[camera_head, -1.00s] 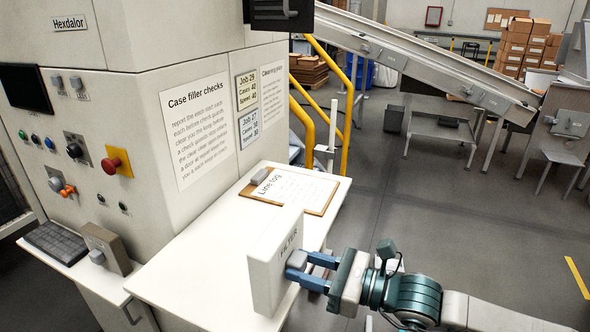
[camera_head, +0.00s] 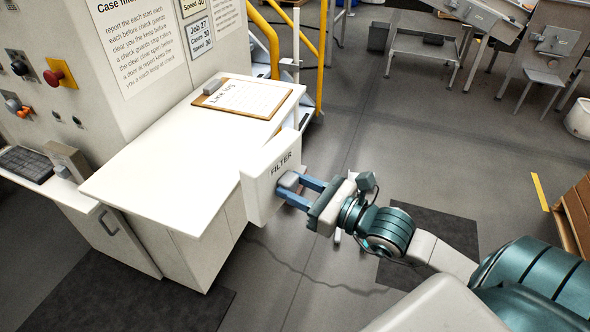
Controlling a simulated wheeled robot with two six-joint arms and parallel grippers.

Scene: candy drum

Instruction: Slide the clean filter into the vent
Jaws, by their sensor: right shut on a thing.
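The white, boxy filter (camera_head: 262,187) is marked "FILTER" and has a grey grip on its right-hand face. My right gripper (camera_head: 288,188) is shut on that grip and holds the filter upright, a little tilted in the picture. The filter shows in front of the right edge of the white counter (camera_head: 170,170); I cannot tell whether they touch. The vent cannot be made out in this view. My left gripper is not in view.
A clipboard (camera_head: 245,97) headed "Line log" lies on the counter's far end. The machine cabinet (camera_head: 95,85), with a red stop button (camera_head: 54,77), stands at left. Yellow rails (camera_head: 275,40) rise behind the counter. Open floor (camera_head: 400,130) lies to the right.

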